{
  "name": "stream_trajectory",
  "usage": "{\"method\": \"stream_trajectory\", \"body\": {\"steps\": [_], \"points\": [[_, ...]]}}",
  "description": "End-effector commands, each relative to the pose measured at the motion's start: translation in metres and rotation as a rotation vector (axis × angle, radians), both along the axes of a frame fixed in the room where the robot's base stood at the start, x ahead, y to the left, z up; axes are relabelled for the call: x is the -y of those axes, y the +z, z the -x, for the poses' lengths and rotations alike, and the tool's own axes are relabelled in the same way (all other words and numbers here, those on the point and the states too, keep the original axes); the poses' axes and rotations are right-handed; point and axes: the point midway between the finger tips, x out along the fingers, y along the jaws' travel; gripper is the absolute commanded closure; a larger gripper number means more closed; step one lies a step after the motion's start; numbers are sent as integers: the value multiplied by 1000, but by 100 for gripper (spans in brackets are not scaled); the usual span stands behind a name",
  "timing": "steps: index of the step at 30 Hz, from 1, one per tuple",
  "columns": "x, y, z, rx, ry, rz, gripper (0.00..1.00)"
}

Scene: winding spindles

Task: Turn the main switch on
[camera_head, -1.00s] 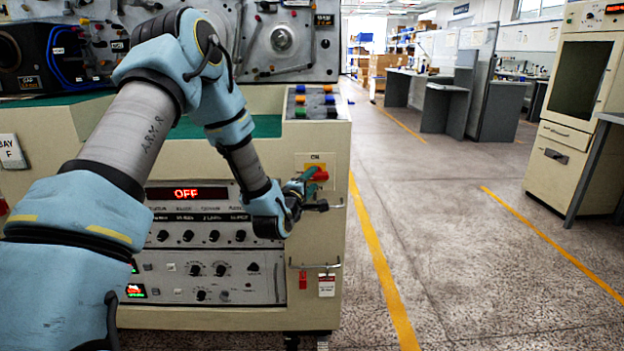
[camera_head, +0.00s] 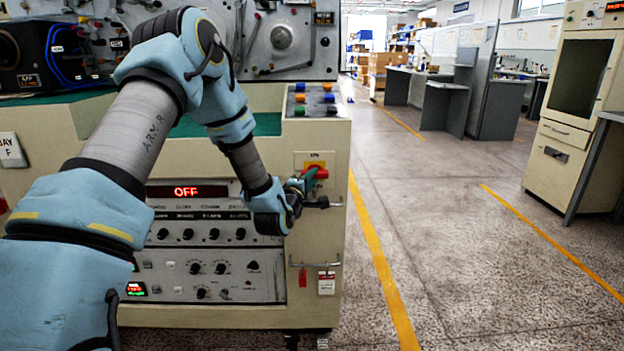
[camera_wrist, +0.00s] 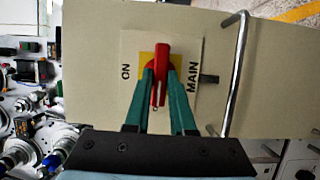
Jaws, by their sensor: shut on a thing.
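The main switch has a red handle (camera_head: 318,172) on a yellow and white plate (camera_head: 301,160) at the upper right of the cream machine front. In the wrist view the red handle (camera_wrist: 162,52) stands between my two green fingers, over a yellow patch on a plate lettered ON and MAIN. My gripper (camera_head: 303,184) is shut on the handle; its fingers also show in the wrist view (camera_wrist: 160,72). The fingers hide part of the switch. The red-lit display (camera_head: 186,191) on the panel reads OFF.
A metal bar handle (camera_wrist: 236,75) stands out from the panel beside the switch. Coloured push buttons (camera_head: 313,98) sit on top of the machine. The floor (camera_head: 455,240) to the right is clear.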

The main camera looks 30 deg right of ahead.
Motion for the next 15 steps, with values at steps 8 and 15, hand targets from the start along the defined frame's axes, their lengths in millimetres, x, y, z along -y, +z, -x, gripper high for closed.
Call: {"method": "stream_trajectory", "body": {"steps": [8, 15], "points": [[0, 0, 0, 1, 0, -4, 100], [0, 1, 0, 27, 0, -57, 100]]}}
